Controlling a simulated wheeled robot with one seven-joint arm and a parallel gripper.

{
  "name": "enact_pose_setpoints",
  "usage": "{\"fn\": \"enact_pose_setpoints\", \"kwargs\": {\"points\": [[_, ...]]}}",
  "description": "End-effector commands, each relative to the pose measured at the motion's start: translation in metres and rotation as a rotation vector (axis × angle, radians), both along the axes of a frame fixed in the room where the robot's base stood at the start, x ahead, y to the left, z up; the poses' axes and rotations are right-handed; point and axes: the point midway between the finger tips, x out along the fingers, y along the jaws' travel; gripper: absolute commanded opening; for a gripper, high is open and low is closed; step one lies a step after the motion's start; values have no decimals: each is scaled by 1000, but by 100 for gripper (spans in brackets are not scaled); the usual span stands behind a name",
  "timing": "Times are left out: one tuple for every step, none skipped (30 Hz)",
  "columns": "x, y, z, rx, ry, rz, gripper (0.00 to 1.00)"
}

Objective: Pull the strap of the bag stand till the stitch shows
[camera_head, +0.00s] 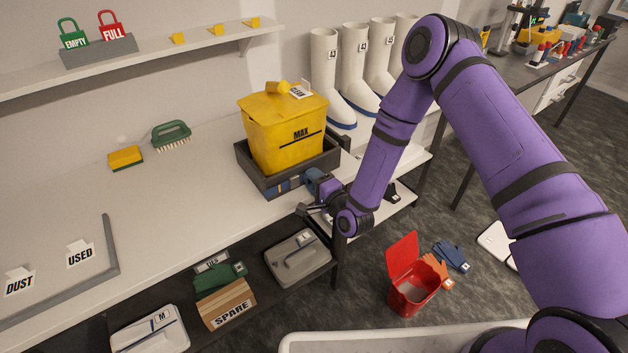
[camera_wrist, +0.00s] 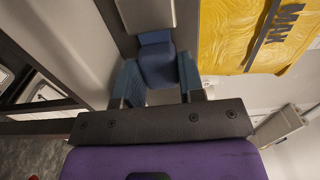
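The bag stand (camera_head: 330,160) is a dark open tray on the bench edge, holding a yellow bag (camera_head: 283,135) marked MAX. The bag also shows in the wrist view (camera_wrist: 245,35). A blue strap (camera_head: 288,187) lies along the stand's front side. Its blue end (camera_wrist: 157,62) sits between the blue-padded fingers of my gripper (camera_wrist: 160,82) in the wrist view. In the head view my gripper (camera_head: 318,184) is at the stand's front right corner, partly hidden by my wrist. No stitch can be made out.
A shelf below the bench front holds a SPARE box (camera_head: 228,305) and a grey tray (camera_head: 298,258). White boots (camera_head: 355,70) stand behind the bag. A red bin (camera_head: 412,285) is on the floor. The bench left of the stand is mostly clear.

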Motion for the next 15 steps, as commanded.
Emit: {"fn": "enact_pose_setpoints", "kwargs": {"points": [[0, 0, 0, 0, 0, 0, 12], [0, 0, 0, 0, 0, 0, 5], [0, 0, 0, -1, 1, 0, 0], [0, 0, 0, -1, 1, 0, 0], [0, 0, 0, -1, 1, 0, 0], [1, -1, 0, -1, 1, -1, 0], [2, -3, 0, -1, 1, -1, 0], [3, -5, 0, -1, 1, -2, 0], [6, -9, 0, -1, 1, -4, 0], [8, -12, 0, 0, 1, -5, 0], [11, -16, 0, 0, 1, -4, 0], [15, -23, 0, 0, 1, -7, 0], [18, -27, 0, 1, 1, -6, 0], [21, -32, 0, 0, 1, -6, 0], [25, -38, 0, 0, 1, -6, 0]]}}
